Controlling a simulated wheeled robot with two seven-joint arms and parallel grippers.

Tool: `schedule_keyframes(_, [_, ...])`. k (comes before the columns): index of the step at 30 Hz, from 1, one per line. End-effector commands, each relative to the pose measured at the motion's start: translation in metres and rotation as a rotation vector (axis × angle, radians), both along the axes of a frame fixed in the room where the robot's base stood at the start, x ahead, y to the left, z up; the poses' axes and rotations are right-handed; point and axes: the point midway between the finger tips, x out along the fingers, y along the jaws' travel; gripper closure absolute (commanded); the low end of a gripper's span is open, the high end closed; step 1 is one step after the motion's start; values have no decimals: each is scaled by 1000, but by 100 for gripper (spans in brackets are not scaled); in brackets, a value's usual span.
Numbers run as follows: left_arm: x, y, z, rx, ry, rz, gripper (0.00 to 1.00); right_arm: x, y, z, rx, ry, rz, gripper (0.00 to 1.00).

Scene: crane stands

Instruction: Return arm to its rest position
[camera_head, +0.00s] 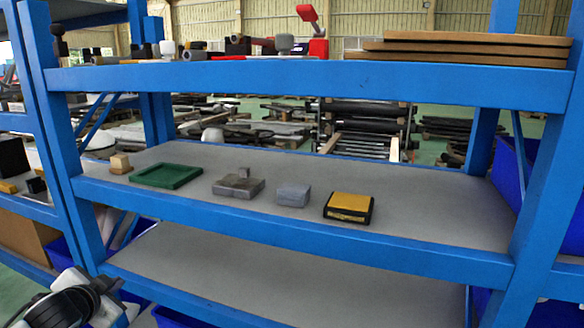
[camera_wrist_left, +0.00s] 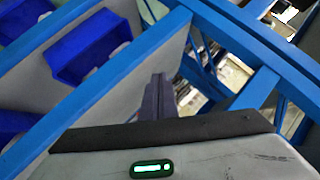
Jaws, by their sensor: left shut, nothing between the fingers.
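My left gripper (camera_head: 106,288) is at the lower left of the head view, in front of the blue rack and below the front edge of its middle shelf (camera_head: 410,215). It holds nothing and is apart from the things on the shelf. In the left wrist view its dark fingers (camera_wrist_left: 160,98) are together, with blue beams and grey shelf boards beyond them. My right gripper is in neither view.
The middle shelf bears a wooden block (camera_head: 120,164), a green tray (camera_head: 166,176), grey blocks (camera_head: 238,187), a grey-blue block (camera_head: 293,195) and a yellow-and-black box (camera_head: 348,207). Blue bins (camera_wrist_left: 88,45) show in the wrist view. The lower shelf (camera_head: 270,280) looks bare.

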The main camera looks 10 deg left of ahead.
Motion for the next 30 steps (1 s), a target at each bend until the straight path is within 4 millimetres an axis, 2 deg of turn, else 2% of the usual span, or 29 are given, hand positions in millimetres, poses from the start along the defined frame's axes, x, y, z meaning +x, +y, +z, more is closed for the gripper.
schedule_keyframes(1, [-22, -9, -38, 13, 56, -46, 100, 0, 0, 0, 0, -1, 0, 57])
schedule_keyframes(3, [-49, -22, -79, 21, 112, -112, 100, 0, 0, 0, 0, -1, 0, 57])
schedule_keyframes(6, [-94, -41, -131, 26, 186, -203, 100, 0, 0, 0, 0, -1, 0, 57])
schedule_keyframes(9, [-135, -57, -167, 23, 244, -281, 100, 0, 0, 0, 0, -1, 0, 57])
schedule_keyframes(12, [-173, -72, -194, 12, 293, -345, 100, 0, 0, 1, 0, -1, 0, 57])
schedule_keyframes(18, [-243, -95, -231, -17, 373, -448, 100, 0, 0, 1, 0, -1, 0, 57])
schedule_keyframes(21, [-270, -109, -242, -47, 394, -482, 100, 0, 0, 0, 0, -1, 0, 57])
schedule_keyframes(26, [-275, -146, -253, -179, 353, -400, 100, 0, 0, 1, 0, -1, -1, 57])
schedule_keyframes(30, [-282, -183, -261, -305, 322, -327, 100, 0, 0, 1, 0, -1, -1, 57])
